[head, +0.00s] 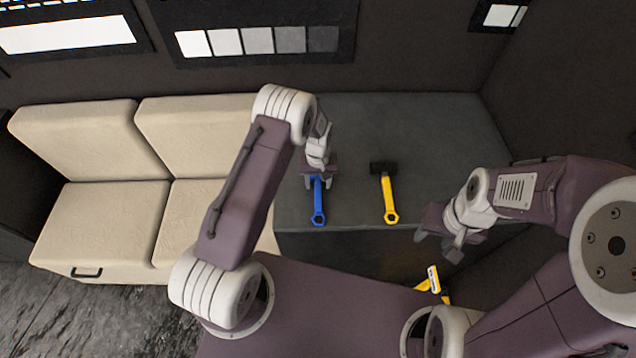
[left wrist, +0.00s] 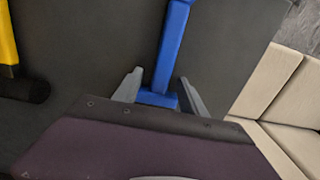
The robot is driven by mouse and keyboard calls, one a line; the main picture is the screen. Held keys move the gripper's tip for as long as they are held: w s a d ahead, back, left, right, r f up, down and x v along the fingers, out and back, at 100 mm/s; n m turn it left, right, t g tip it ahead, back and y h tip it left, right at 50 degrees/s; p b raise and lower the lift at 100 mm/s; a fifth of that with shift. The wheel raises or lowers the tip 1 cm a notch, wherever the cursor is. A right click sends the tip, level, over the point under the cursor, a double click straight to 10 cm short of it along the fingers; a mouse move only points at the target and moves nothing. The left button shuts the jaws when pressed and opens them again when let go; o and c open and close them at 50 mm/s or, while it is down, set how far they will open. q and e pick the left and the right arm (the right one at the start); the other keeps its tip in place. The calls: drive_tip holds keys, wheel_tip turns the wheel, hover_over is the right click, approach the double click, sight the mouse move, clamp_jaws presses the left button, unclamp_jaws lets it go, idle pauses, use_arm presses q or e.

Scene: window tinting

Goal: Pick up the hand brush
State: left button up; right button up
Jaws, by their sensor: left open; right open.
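A blue tool (head: 319,205) with a long handle and a ring end lies on the dark grey bench top; its far end is partly hidden by my left gripper. A yellow-handled tool (head: 388,192) with a black head lies to its right. I cannot tell for certain which is the hand brush. My left gripper (head: 319,183) is open, with its fingers on either side of the blue tool. In the left wrist view the blue tool (left wrist: 174,45) runs up between the open fingers, its wider end near them. My right gripper (head: 437,243) is open and empty at the bench's front right.
A yellow and white tool (head: 433,280) is lower, below the bench's front edge, near my right arm. A cream sofa (head: 110,215) stands to the left of the bench (head: 440,130). Tint sample panels (head: 258,40) hang on the back wall. The back of the bench is clear.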

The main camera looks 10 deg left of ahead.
sight(319, 184)
use_arm(q)
drive_tip(key=shift+w+a+f, duration=0.1)
drive_tip(key=shift+w+f, duration=0.05)
drive_tip(key=shift+f, duration=0.05)
drive_tip(key=shift+r, duration=0.1)
clamp_jaws()
drive_tip(key=shift+r+b, duration=0.3)
drive_tip(key=shift+r, duration=0.25)
drive_tip(key=r+b, duration=0.1)
drive_tip(key=r, duration=0.2)
drive_tip(key=shift+d, duration=0.2)
drive_tip(key=s+d+r+b, duration=0.1)
drive_tip(key=d+r+b, duration=0.1)
drive_tip(key=d+r, duration=0.5)
drive_tip(key=shift+d, duration=2.15)
